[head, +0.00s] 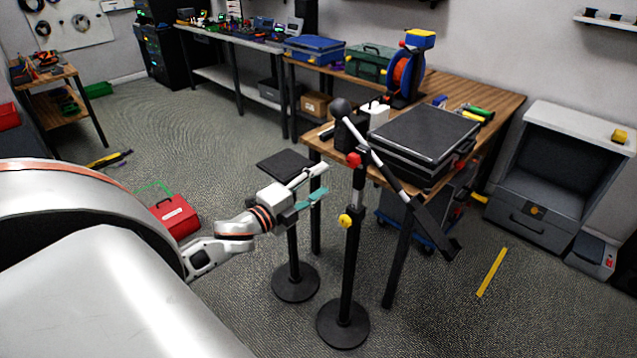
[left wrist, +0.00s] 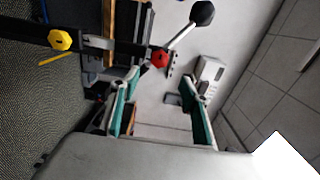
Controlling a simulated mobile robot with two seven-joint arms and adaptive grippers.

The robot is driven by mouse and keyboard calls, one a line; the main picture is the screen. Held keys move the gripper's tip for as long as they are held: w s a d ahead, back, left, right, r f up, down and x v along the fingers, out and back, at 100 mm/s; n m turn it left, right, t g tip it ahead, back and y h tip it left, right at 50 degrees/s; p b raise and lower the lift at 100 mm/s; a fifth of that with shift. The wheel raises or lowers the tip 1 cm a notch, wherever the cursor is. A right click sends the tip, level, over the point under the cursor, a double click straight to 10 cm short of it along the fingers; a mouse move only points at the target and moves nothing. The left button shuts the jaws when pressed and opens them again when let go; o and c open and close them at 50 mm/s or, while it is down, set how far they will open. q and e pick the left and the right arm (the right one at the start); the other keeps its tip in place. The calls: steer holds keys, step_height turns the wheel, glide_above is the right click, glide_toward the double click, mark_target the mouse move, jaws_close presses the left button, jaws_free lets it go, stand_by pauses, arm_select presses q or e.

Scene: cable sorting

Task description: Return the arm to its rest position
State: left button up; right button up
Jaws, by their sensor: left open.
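My left arm reaches in from the left in the head view. Its gripper (head: 318,184) is open and empty, its white and teal fingers apart. It is in the air above a small black stand and just left of a black boom stand (head: 350,260). The gripper also shows in the left wrist view (left wrist: 158,105), with both teal finger pads spread and nothing between them. My right gripper is in neither view.
The boom stand, with yellow (head: 345,220) and red knobs, stands close right of the gripper. A small black stand (head: 284,166) is beneath and behind it. A wooden workbench (head: 497,100) with a black case (head: 425,132) lies beyond. A red toolbox (head: 175,217) sits on the floor.

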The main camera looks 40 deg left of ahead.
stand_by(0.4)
arm_select(q)
steer(key=s+d+f+n+g, duration=0.2)
steer(key=s+d+f+n, duration=0.2)
steer(key=f, duration=0.4)
steer(key=s+d+f+n+g, duration=0.1)
steer(key=s+d+f+n, duration=0.25)
steer(key=f, duration=0.55)
steer(key=s+d+f+n+g, duration=0.4)
steer(key=s+d+f+n, duration=0.3)
steer(key=s+d+f, duration=0.6)
steer(key=shift+s+d+f+g+h, duration=0.3)
steer(key=shift+s+d+h, duration=0.1)
steer(key=shift+s+d, duration=0.25)
